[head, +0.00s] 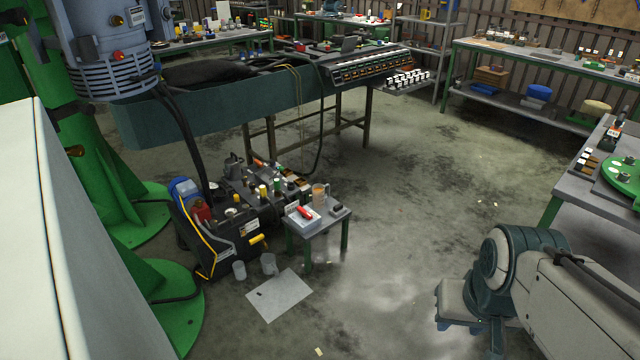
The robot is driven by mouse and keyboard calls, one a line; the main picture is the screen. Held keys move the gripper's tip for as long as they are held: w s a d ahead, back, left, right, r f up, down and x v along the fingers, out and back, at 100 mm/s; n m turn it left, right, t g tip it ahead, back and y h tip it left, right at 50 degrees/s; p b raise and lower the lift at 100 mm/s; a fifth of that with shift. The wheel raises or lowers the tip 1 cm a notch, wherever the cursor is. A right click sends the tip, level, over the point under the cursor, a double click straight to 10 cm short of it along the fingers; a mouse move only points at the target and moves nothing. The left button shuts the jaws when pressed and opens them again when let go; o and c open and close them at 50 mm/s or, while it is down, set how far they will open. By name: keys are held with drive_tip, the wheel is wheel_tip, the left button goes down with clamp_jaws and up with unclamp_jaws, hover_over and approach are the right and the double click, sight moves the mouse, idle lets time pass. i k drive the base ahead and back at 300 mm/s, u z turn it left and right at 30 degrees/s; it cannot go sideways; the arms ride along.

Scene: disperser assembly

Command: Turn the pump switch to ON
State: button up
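A dark pump-like unit (225,242) with a blue motor (183,190), a yellow hose and small labels stands on the floor left of centre. The pump switch cannot be made out at this size, so its position does not show. A yellow handle (257,240) sticks out at the unit's front right. My arm shows at the lower right, well apart from the unit, with open floor between. My gripper cannot be made out in this view.
A small table (318,226) with a red item and a mug stands right of the unit. Two grey cups and a paper sheet (280,295) lie in front. Green columns stand left. A workbench (590,205) is at right. The middle floor is clear.

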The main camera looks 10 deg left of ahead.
sight(305, 213)
drive_tip(key=u, duration=0.05)
drive_tip(key=i, duration=1.3)
drive_tip(key=z, duration=0.25)
drive_tip(key=i, duration=1.2)
drive_tip(key=u, duration=1.2)
drive_tip(key=i, duration=0.75)
drive_tip(key=u, duration=0.7)
